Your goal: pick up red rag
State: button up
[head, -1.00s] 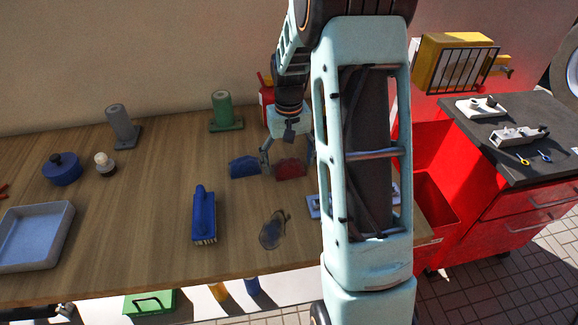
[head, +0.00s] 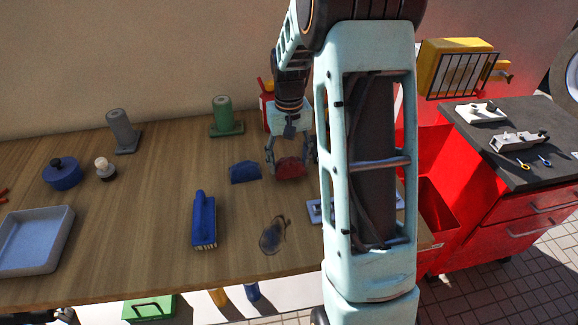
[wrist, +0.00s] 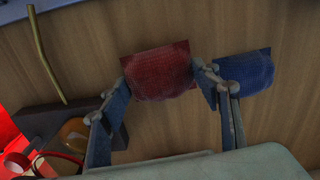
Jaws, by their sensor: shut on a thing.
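The red rag (head: 290,168) lies on the wooden table near its back right, and in the wrist view the red rag (wrist: 160,72) sits between my two fingers. My gripper (head: 291,168) is down around the rag, one finger on each side, and the gripper (wrist: 162,88) is shut on it. In the wrist view the fingertips touch the rag's left and right edges. I cannot tell whether the rag is clear of the table. Part of the rag is darkened by shadow.
A blue rag (head: 244,172) lies just left of the red one, close to one finger. A blue brush (head: 204,218), a green roll holder (head: 224,118) and a grey tray (head: 36,240) stand on the table. The red cabinet (head: 520,205) is at right.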

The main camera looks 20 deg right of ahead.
jog(key=s+d+r+b, duration=0.1)
jog(key=s+d+r, duration=0.8)
jog(key=d+r, duration=0.1)
jog(key=shift+s+d+r, duration=0.15)
jog(key=shift+d+r, duration=0.15)
jog(key=shift+r, duration=0.05)
